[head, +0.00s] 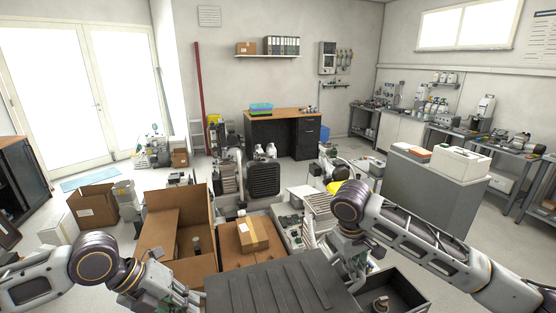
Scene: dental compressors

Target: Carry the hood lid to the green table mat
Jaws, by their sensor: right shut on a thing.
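The hood lid (278,286) looks like the dark grey ribbed panel at the bottom centre, cut off by the lower picture edge. My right gripper (352,280) is shut on its right edge. My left gripper (188,300) is close to the lid's left edge; its fingertips are partly hidden, so I cannot tell whether it is open or touching the lid. I cannot make out a green table mat. Small green and blue items (261,108) lie on the wooden-topped desk (282,115) at the back.
An open cardboard box (165,225) and a closed carton (247,233) stand just beyond the lid. A dark open bin (402,292) is at right. Compressors (262,179) crowd the middle floor. A grey cabinet (425,190) stands at right.

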